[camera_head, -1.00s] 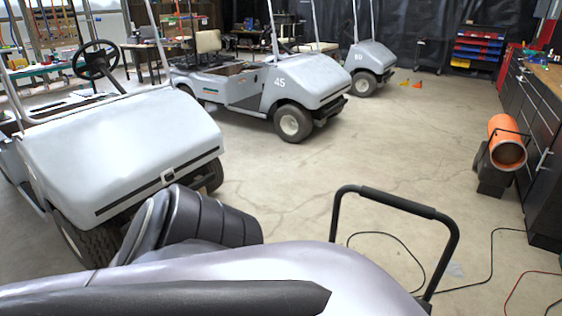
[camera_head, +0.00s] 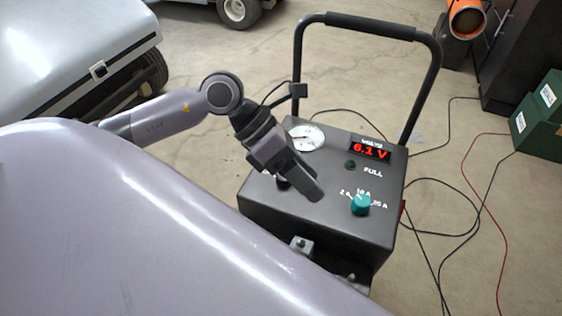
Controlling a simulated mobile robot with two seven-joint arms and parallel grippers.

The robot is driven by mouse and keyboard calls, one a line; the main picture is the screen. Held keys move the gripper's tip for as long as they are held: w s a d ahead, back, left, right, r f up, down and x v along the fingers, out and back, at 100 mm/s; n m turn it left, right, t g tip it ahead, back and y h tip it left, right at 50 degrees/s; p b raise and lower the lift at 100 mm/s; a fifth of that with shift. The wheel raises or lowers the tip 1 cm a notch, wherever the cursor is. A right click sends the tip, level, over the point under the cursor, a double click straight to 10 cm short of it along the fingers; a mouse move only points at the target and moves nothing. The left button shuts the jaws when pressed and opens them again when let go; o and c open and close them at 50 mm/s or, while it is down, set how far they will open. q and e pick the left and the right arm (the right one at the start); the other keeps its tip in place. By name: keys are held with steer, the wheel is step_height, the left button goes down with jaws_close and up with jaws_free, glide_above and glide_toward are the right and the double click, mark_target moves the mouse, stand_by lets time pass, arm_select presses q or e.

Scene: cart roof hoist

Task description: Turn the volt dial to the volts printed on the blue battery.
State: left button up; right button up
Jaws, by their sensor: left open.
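A dark grey charger box (camera_head: 320,222) stands below and right of centre. Its red display (camera_head: 371,149) reads 6.1 V. A teal knob (camera_head: 361,204) on its top has amp marks around it, 2 A, 10 A and 20 A, so it is not the volt dial. A dark knob (camera_head: 283,182) lies mostly hidden behind my left gripper; its marks cannot be read. My left gripper (camera_head: 313,191) is open, pointing down and right over the box top, left of the teal knob. Whether it touches the box cannot be told. No blue battery is in view. My right gripper is not in view.
A black handle (camera_head: 384,25) rises at the box's back. A round white gauge (camera_head: 306,138) sits on the box top. Black and red cables (camera_head: 497,240) lie on the floor at right. Green boxes (camera_head: 540,118) stand at the right edge, an orange heater (camera_head: 466,20) behind.

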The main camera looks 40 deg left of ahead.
mark_target(281, 182)
arm_select(q)
steer(key=w+a+f+y, duration=0.1)
steer(key=a+y, duration=0.1)
steer(key=a, duration=0.1)
steer(key=w+a+f+y+b, duration=0.1)
steer(key=a+y, duration=0.1)
steer(key=a, duration=0.1)
steer(key=a+f+m+t+y+b, duration=0.1)
steer(key=a+y, duration=0.1)
steer(key=a, duration=0.2)
steer(key=shift+w, duration=0.4)
steer(key=x, duration=0.6)
steer(key=shift+w+f, duration=0.1)
steer(key=shift+w, duration=0.05)
steer(key=c, duration=1)
steer(key=shift+b, duration=0.35)
